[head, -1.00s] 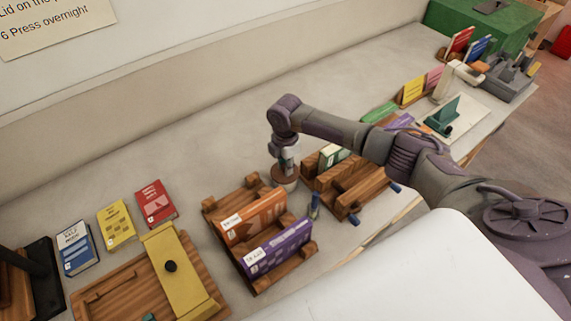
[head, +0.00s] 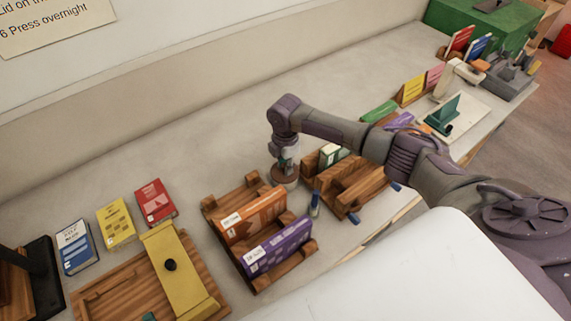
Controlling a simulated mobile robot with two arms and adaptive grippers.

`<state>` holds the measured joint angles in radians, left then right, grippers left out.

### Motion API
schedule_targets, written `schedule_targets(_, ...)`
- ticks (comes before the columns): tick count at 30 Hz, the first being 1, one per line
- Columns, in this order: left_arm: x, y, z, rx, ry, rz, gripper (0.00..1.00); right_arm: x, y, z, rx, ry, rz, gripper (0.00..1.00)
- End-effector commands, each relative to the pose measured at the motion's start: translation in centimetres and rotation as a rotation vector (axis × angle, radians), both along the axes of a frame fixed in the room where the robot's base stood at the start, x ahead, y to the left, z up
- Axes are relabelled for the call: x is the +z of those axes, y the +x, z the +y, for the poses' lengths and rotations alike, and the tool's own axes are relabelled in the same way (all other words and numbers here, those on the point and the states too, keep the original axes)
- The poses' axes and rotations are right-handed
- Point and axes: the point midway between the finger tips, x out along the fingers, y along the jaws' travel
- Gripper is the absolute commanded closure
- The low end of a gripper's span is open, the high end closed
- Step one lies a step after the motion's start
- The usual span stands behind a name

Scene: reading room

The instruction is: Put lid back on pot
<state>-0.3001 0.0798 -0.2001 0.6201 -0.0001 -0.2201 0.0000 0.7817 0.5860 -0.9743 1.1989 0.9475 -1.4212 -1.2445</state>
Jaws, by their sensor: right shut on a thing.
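My right gripper (head: 287,163) reaches down from above at the middle of the counter. It is shut on a small round brown lid (head: 284,173). A pale rim of the pot (head: 290,185) shows just under the lid. The lid is over the pot, but I cannot tell whether it is seated or slightly above it. The gripper's fingers are small and partly hidden by the wrist. My left gripper is out of view.
A wooden rack (head: 209,203) with an orange and a purple book stands just left of the pot. Another wooden rack (head: 345,199) is close on the right, below my arm. Several books lie at the left near a yellow-barred press (head: 182,280). Counter behind the pot is clear.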

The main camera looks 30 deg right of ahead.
Motion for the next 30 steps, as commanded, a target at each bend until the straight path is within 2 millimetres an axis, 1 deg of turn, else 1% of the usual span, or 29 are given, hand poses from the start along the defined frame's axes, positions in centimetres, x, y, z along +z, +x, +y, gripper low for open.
schedule_targets(9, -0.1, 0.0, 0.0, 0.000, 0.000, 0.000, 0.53, -0.3, 0.0, 0.0, 0.000, 0.000, 0.000, 1.00)
schedule_targets(10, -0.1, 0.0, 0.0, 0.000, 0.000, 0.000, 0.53, -0.3, 0.0, 0.0, 0.000, 0.000, 0.000, 0.75)
schedule_targets(15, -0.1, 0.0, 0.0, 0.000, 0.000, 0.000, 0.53, -0.3, 0.0, 0.0, 0.000, 0.000, 0.000, 0.48)
schedule_targets(25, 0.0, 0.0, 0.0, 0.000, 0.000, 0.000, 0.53, -0.1, 0.0, 0.0, 0.000, 0.000, 0.000, 0.48)
schedule_targets(30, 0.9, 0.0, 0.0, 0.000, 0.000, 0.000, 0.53, 0.8, 0.0, 0.0, 0.000, 0.000, 0.000, 0.48)
